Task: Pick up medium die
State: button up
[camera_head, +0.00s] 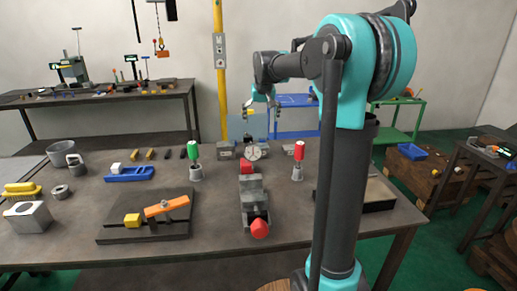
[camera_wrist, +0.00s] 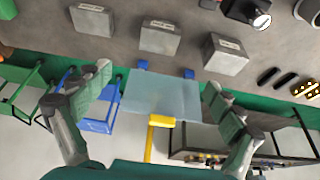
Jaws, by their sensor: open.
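Three grey blocks with pale labels stand in a row near the table's far edge in the wrist view: a left block (camera_wrist: 91,20), a middle block (camera_wrist: 160,40) and a right block (camera_wrist: 226,56). They look like the dies. The labels are too small to read, so I cannot tell which is the medium die. In the head view one grey block (camera_head: 225,152) shows left of the dial gauge (camera_head: 253,152); others are partly hidden. My gripper (camera_head: 262,102) is open and empty, above the far edge. In the wrist view its fingers (camera_wrist: 160,92) are spread, apart from the blocks.
A clear panel (camera_wrist: 160,96) with blue supports stands at the table's far edge, near my fingers. A vise-like fixture (camera_head: 252,190) with red ends sits mid-table, between a green-topped tool (camera_head: 194,152) and a red-topped tool (camera_head: 299,152). A blue holder (camera_head: 130,174) lies left.

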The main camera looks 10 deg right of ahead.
send_near(260, 145)
jog(key=x, duration=0.4)
jog(key=shift+w+a+f, duration=0.15)
jog(key=shift+a+f, duration=0.15)
jog(key=shift+f, duration=0.05)
jog(key=shift+s+x, duration=0.2)
jog(key=shift+x, duration=2.55)
jog(key=shift+d+f, duration=0.1)
jog(key=shift+d, duration=0.05)
jog(key=shift+c, duration=0.6)
jog(key=c, duration=1.9)
jog(key=shift+o, duration=0.2)
